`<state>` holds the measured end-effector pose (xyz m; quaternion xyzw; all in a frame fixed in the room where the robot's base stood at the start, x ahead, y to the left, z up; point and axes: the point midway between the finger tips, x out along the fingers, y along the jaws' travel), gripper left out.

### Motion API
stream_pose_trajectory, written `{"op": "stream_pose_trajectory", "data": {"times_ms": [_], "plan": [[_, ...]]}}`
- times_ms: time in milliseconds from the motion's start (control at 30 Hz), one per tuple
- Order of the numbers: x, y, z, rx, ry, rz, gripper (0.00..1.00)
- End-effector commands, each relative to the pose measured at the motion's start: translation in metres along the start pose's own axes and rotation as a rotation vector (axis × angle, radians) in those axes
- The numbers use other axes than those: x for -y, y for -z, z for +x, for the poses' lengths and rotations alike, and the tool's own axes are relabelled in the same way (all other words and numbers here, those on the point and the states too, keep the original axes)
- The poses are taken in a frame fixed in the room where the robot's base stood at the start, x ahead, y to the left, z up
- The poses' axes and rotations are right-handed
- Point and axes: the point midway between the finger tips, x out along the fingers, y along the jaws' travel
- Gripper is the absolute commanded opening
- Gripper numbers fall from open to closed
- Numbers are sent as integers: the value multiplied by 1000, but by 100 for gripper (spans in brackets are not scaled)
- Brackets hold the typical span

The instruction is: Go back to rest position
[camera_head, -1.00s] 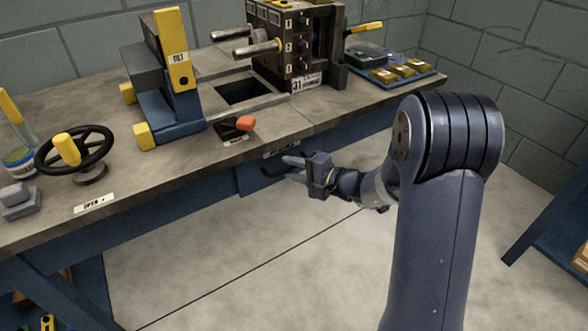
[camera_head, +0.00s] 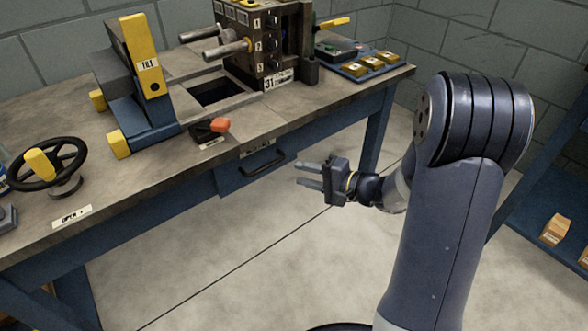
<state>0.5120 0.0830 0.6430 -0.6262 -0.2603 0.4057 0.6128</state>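My gripper (camera_head: 309,175) hangs in free air in front of the workbench (camera_head: 270,123), to the right of its drawer handle. Its two fingers point left and stand apart, with nothing between them. My arm runs from the gripper to the large dark blue joint at the right. The drawer (camera_head: 232,178) under the bench front has a dark handle (camera_head: 263,165) and looks shut. The gripper is apart from the handle in the picture.
On the bench are a black handwheel (camera_head: 66,187) with a yellow knob, a blue and yellow tilt fixture (camera_head: 144,118), a red-tipped lever (camera_head: 219,126), a mould block (camera_head: 262,62) and a panel with yellow buttons (camera_head: 378,62). A blue shelf with cartons (camera_head: 554,230) stands right. Floor between is clear.

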Motion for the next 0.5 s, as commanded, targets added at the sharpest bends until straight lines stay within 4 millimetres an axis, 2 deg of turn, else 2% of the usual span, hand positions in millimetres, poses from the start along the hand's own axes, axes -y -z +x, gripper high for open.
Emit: {"op": "stream_pose_trajectory", "data": {"times_ms": [333,500], "plan": [[0,0,-3,1,0,0,32],[-1,0,3,2,0,-1,32]]}}
